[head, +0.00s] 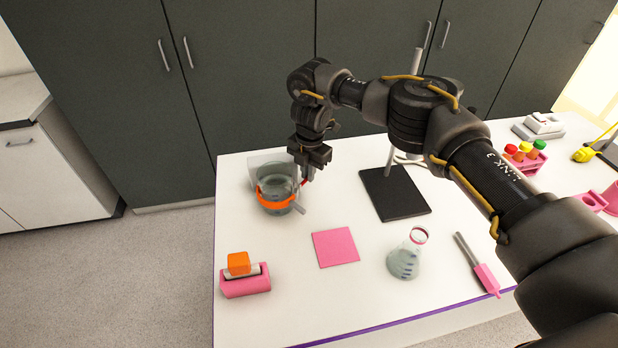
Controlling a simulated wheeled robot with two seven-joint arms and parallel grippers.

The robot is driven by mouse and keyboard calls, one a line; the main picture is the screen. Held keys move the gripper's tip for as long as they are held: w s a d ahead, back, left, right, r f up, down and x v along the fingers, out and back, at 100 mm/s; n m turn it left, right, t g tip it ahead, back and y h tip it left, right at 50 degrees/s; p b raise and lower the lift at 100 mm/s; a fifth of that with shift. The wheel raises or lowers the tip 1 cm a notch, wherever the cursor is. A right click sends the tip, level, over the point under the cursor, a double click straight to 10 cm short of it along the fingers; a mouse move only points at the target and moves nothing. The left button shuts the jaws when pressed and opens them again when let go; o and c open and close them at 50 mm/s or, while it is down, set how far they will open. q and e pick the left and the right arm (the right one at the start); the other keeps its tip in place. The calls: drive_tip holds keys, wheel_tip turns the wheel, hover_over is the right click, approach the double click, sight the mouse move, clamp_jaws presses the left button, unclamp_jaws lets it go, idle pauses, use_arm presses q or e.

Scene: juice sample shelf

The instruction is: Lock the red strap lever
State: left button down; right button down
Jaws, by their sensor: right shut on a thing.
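A clear container with greyish contents (276,184) stands at the back left of the white table, with an orange strap (274,203) around it. A small red lever (304,182) shows at its right side, just below the fingers of my right gripper (306,176). My right gripper points down and is shut on the red lever; the fingers hide part of it. A grey stub (298,208) sticks out at the container's lower right. My left gripper is not in view.
A black stand base with a rod (395,194) is right of the container. A pink square (335,247), a flask (406,256), a pink-handled tool (484,275) and a pink holder with an orange block (245,282) lie nearer. A pink rack (526,161) holds coloured caps.

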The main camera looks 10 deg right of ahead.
drive_tip(key=shift+w+a+f+n+b, duration=0.2)
drive_tip(key=shift+a+n+b, duration=0.1)
drive_tip(key=shift+n+b, duration=0.55)
drive_tip(key=shift+w+a+r+n+b, duration=0.1)
drive_tip(key=shift+a+n+b, duration=0.1)
drive_tip(key=shift+n, duration=0.3)
drive_tip(key=shift+w+a+n+b, duration=0.1)
drive_tip(key=shift+n+b, duration=0.05)
drive_tip(key=shift+n, duration=0.3)
drive_tip(key=shift+w+a+r+n, duration=0.1)
drive_tip(key=shift+a+n, duration=0.05)
drive_tip(key=shift+n, duration=0.4)
drive_tip(key=shift+w+a+n, duration=0.1)
drive_tip(key=shift+n, duration=0.45)
drive_tip(key=shift+a+n+b, duration=0.3)
drive_tip(key=shift+n, duration=0.8)
drive_tip(key=c, duration=1.5)
unclamp_jaws()
drive_tip(key=shift+a, duration=0.1)
